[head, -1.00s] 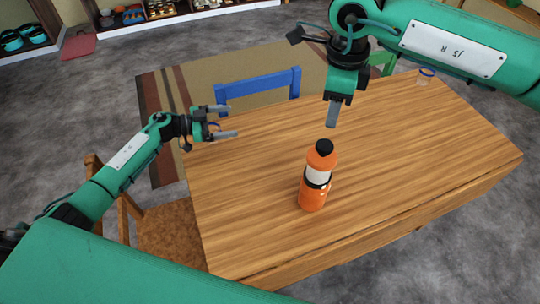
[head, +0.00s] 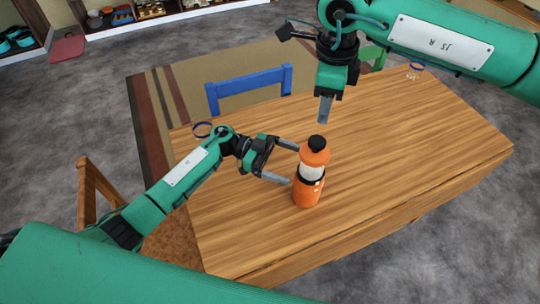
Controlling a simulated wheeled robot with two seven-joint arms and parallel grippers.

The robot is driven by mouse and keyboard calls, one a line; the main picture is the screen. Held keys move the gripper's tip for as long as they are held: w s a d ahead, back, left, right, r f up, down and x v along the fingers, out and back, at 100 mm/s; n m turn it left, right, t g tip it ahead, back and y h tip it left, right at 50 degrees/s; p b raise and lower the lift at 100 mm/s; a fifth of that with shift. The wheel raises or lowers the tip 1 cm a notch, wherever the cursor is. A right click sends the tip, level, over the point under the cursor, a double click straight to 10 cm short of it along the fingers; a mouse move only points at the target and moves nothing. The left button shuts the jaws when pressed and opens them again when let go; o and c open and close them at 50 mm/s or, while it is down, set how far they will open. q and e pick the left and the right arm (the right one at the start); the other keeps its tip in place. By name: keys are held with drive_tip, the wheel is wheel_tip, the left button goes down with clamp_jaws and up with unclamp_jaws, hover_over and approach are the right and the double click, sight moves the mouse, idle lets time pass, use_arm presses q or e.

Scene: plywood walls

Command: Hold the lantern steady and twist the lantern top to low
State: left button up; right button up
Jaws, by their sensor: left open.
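The lantern (head: 309,187) is orange with a pale middle band and a dark ring below it. It stands upright on the wooden table. Its orange top (head: 314,155) carries a black cap. My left gripper (head: 293,164) is open, its two fingers pointing right at the lantern's left side. The near fingertip is close to the dark ring; I cannot tell whether it touches. My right gripper (head: 324,110) points down above and behind the lantern top, apart from it. Its fingers overlap in this view, so its opening does not show.
The wooden table (head: 410,150) is mostly clear around the lantern. A blue-rimmed glass (head: 415,70) stands at the far right, and another blue ring (head: 202,129) shows at the left edge. A blue chair (head: 250,88) stands behind the table, and a brown chair (head: 95,190) at the left.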

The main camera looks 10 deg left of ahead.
sight(312, 171)
use_arm(q)
drive_tip(key=d, duration=0.2)
drive_tip(key=s+d, duration=0.1)
drive_tip(key=d, duration=0.4)
drive_tip(key=shift+s, duration=0.15)
drive_tip(key=shift+c, duration=0.4)
